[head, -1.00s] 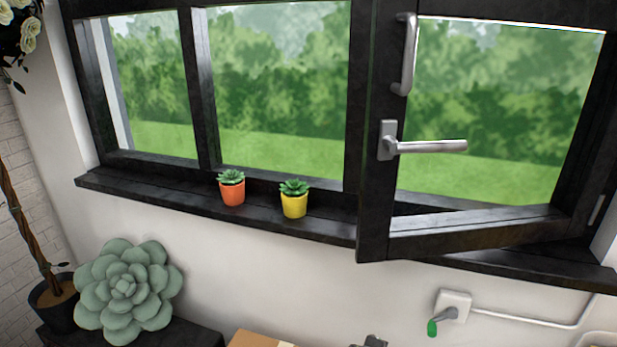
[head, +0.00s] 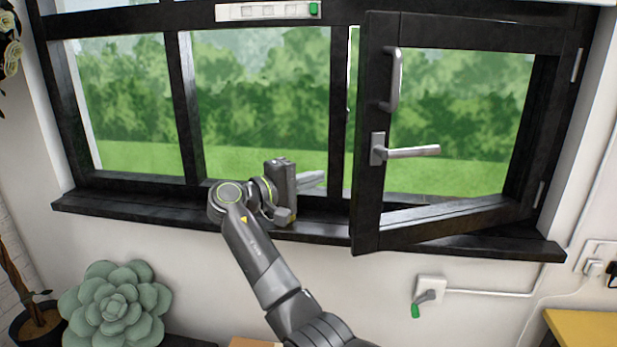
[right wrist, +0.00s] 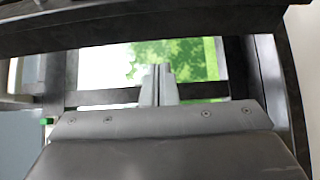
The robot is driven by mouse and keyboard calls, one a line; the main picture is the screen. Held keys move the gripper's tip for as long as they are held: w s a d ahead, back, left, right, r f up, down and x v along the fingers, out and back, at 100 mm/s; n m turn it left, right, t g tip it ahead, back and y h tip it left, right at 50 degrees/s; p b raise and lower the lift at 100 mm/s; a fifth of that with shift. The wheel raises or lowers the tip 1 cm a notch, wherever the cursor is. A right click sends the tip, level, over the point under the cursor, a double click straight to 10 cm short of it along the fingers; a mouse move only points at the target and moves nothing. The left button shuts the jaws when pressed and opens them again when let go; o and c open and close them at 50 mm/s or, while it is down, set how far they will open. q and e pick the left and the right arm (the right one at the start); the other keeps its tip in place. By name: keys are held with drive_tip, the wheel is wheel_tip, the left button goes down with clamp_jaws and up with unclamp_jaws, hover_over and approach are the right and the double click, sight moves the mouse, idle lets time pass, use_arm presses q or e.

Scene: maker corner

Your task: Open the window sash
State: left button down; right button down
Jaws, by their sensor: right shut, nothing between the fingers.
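The window sash (head: 367,215) is a black framed pane on the right of the window in the head view. It is hinged at its right side and stands ajar, its left edge swung into the room. A grey lever handle (head: 412,152) points right, level, from its left stile. An upright grey pull bar (head: 396,80) is above it. My right gripper (head: 318,180) is left of the sash, over the sill, fingers pointing right, apart from the handle. Its fingers also show closed and empty in the right wrist view (right wrist: 160,82). My left gripper is out of view.
The black sill (head: 130,206) runs below the window. A large succulent (head: 115,305) stands at lower left. A wall fitting with a green-tipped lever (head: 430,292) is below the sash. A yellow surface (head: 585,330) is at lower right.

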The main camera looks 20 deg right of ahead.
sight(354, 170)
drive_tip(key=d+p, duration=0.1)
drive_tip(key=d, duration=0.1)
drive_tip(key=d+p, duration=0.3)
drive_tip(key=d, duration=0.1)
drive_tip(key=shift+s+d+r+p, duration=0.1)
drive_tip(key=shift+s+d+p, duration=0.15)
drive_tip(key=shift+s+p, duration=0.05)
drive_tip(key=shift+s+a+p, duration=0.15)
drive_tip(key=shift+s+p, duration=0.35)
drive_tip(key=shift+s, duration=0.45)
